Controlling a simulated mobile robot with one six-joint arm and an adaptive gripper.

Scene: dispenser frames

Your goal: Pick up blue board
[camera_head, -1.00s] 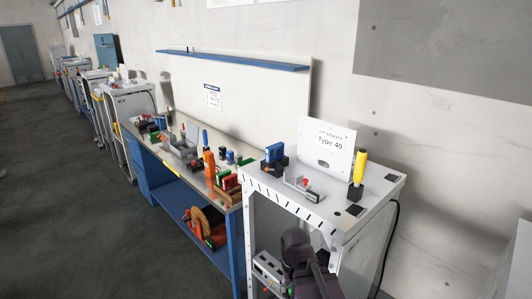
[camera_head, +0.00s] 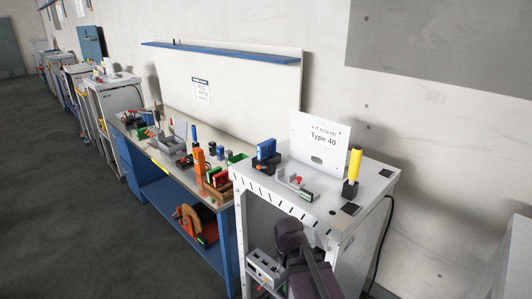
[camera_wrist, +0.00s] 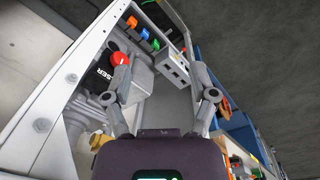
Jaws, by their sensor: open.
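A small blue board-like piece (camera_head: 266,149) stands upright in a black holder (camera_head: 266,164) on the back left of the white cart's top. I cannot tell for certain that it is the blue board. My gripper is open and empty in the wrist view (camera_wrist: 164,88), its two grey fingers spread apart. In the head view my dark wrist shows low, in front of the cart, and the fingertips cannot be made out. The gripper is below the cart's top and apart from the blue piece. The wrist view does not clearly show the blue piece.
The white cart (camera_head: 368,178) also bears a yellow-handled tool (camera_head: 354,166), a grey fixture (camera_head: 294,187) and a "Type 40" sign (camera_head: 320,140). A grey box (camera_head: 264,268) sits inside the cart. A cluttered workbench (camera_head: 158,154) stands to the left. Open floor (camera_head: 70,220) lies farther left.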

